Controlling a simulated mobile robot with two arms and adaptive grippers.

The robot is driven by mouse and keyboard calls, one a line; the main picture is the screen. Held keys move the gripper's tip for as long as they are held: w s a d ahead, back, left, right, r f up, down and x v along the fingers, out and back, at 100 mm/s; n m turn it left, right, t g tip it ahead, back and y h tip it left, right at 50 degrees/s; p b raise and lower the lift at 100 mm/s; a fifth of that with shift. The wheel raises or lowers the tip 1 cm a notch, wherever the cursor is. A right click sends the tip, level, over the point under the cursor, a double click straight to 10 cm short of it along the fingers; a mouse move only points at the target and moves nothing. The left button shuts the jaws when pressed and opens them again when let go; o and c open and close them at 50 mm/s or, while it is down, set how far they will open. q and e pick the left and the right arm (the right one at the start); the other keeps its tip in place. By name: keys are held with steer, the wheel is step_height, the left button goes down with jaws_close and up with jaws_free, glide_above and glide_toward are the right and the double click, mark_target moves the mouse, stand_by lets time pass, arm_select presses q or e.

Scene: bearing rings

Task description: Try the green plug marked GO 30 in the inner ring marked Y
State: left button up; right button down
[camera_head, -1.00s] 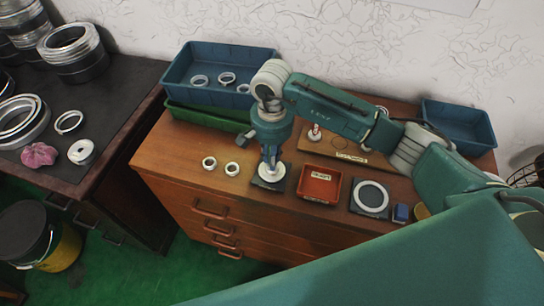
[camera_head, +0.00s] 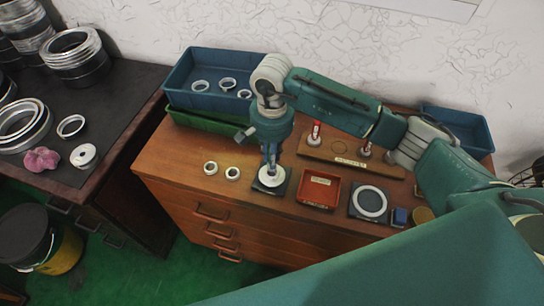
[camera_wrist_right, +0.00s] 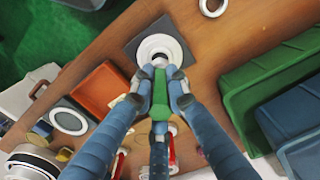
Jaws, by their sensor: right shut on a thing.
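My right gripper (camera_head: 269,163) points down over a white ring (camera_head: 271,177) on a dark square pad (camera_head: 261,187) near the front of the wooden cabinet. In the right wrist view my right gripper (camera_wrist_right: 160,90) is shut on the green plug (camera_wrist_right: 160,98). The plug's far end is at the opening of the white ring (camera_wrist_right: 158,50); I cannot tell whether it is inside. The markings GO 30 and Y are not readable. My left gripper is not in view.
Two small rings (camera_head: 211,168) lie left of the pad. A red tray (camera_head: 319,188) and another ring on a pad (camera_head: 369,201) are to the right. A board with red-and-white plugs (camera_head: 315,134) is behind. Blue (camera_head: 207,94) and green bins stand at the back left.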

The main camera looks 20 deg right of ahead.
steer(key=shift+r+p, duration=0.55)
steer(key=shift+r, duration=1.1)
